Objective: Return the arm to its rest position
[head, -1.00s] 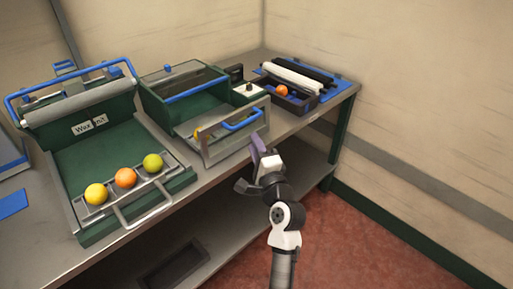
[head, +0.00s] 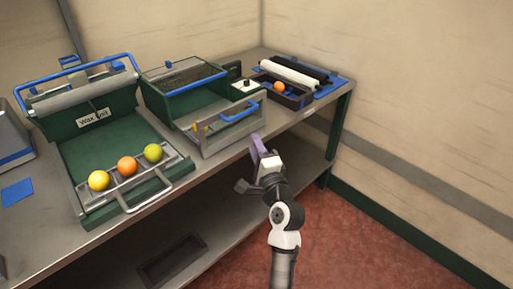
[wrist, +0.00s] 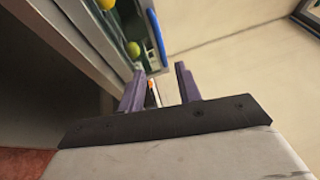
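My gripper (head: 254,166) is in front of the bench's front edge, below the open-fronted green machine, with the arm rising from the bottom of the head view. In the wrist view the purple fingers of my gripper (wrist: 158,88) stand apart with nothing between them. My gripper touches nothing that I can see.
A middle green machine (head: 180,105) and a dark tray (head: 290,101) with one orange stand farther right. Red floor (head: 350,240) is clear.

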